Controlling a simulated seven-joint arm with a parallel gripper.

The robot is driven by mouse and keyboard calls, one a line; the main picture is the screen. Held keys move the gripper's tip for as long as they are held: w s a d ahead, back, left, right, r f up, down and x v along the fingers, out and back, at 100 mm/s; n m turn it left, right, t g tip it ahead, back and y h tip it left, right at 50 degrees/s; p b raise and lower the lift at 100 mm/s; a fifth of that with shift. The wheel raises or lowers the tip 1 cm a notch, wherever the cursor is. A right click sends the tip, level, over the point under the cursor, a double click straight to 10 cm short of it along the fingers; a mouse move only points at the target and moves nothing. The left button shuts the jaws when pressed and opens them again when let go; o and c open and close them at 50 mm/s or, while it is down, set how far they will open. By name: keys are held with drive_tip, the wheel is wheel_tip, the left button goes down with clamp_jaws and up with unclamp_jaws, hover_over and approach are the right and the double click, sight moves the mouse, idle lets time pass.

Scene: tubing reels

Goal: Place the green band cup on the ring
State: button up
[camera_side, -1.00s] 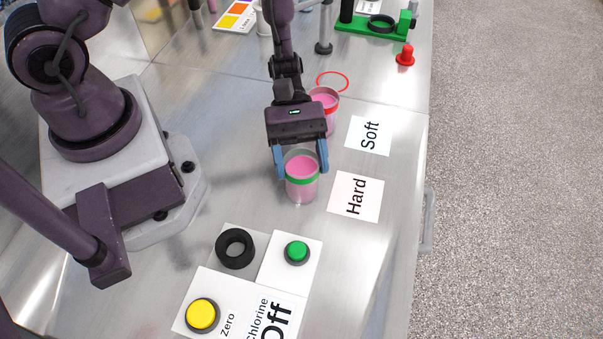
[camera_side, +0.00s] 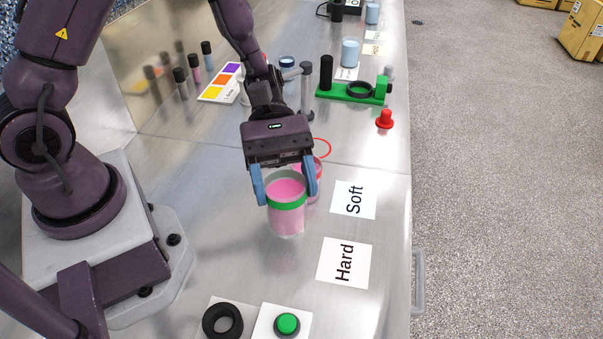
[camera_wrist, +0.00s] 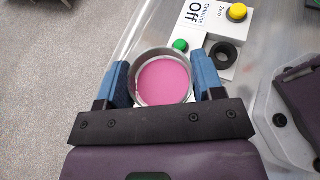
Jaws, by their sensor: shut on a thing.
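The green band cup (camera_side: 287,205) is clear with pink contents and a green stripe. My gripper (camera_side: 286,193) is shut on it, one blue finger on each side, and it looks upright and raised off the table. In the wrist view the cup (camera_wrist: 164,82) is seen from above between both fingers (camera_wrist: 163,86). Several ring shapes show: a thin red ring (camera_side: 323,141) on the table behind my gripper, partly hidden; a thick black ring (camera_side: 209,322) at the front; and a dark ring (camera_side: 360,88) on a green stand. I cannot tell which one is meant.
A second pink cup (camera_side: 318,174) stands just behind the held cup, partly hidden. Soft (camera_side: 365,190) and Hard (camera_side: 357,277) cards lie to the right. A green button (camera_side: 288,323) is in front, and a red knob (camera_side: 385,119) stands far right.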

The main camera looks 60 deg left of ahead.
drive_tip(key=w+a+r+n+t, duration=0.2)
drive_tip(key=w+a+n+t, duration=0.15)
drive_tip(key=w+t, duration=0.2)
drive_tip(key=w+a+r+n+t, duration=0.2)
drive_tip(key=w+n+t, duration=0.25)
drive_tip(key=w, duration=0.25)
drive_tip(key=w+a+n+t+y, duration=0.4)
drive_tip(key=a+n+y, duration=0.1)
drive_tip(key=a, duration=0.3)
drive_tip(key=w+a+n+t+y, duration=0.35)
drive_tip(key=a+n, duration=0.25)
drive_tip(key=a, duration=0.3)
drive_tip(key=shift+y, duration=0.35)
drive_tip(key=shift+w+f, duration=0.15)
drive_tip(key=shift+f, duration=3.6)
drive_tip(key=shift+w+f, duration=0.1)
drive_tip(key=shift+f, duration=3.6)
